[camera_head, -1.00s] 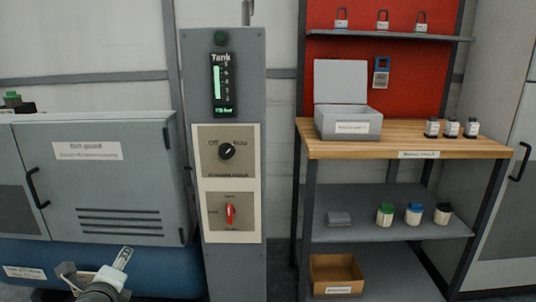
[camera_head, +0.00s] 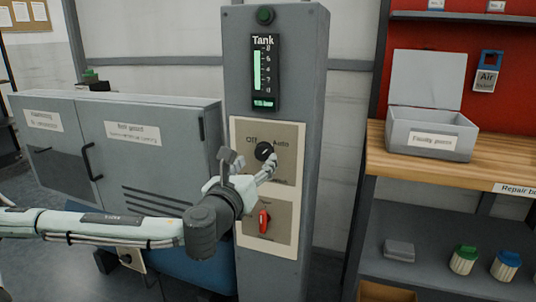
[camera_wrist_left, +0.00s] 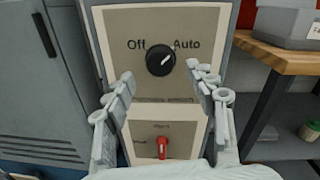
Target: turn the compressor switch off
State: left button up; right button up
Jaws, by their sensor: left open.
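The compressor switch is a round black knob (camera_head: 264,151) on a beige plate (camera_head: 288,133) marked Off on the left and Auto on the right. In the left wrist view the knob (camera_wrist_left: 160,60) has a white mark pointing up and right, toward Auto. My left gripper (camera_head: 250,160) is in front of the plate; it also shows in the left wrist view (camera_wrist_left: 161,75). It is open and empty, its fingers spread to either side below the knob, apparently not touching it. The plate's lower print is partly hidden. My right gripper is not in view.
A red handle (camera_head: 264,221) sits on a lower plate just below the knob. A tank gauge (camera_head: 265,75) and green lamp (camera_head: 265,15) are above. A grey cabinet (camera_head: 165,140) stands left, a wooden workbench (camera_head: 490,160) right.

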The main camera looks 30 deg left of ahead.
aim_at(262, 155)
pick_arm(q)
jog(key=x, duration=0.4)
jog(key=shift+d, duration=0.1)
jog(key=shift+w, duration=0.4)
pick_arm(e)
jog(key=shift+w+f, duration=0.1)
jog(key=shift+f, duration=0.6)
pick_arm(q)
jog(key=shift+c, duration=0.4)
jog(key=shift+c, duration=1.2)
jog(key=c, duration=0.8)
jog(key=shift+c, duration=0.2)
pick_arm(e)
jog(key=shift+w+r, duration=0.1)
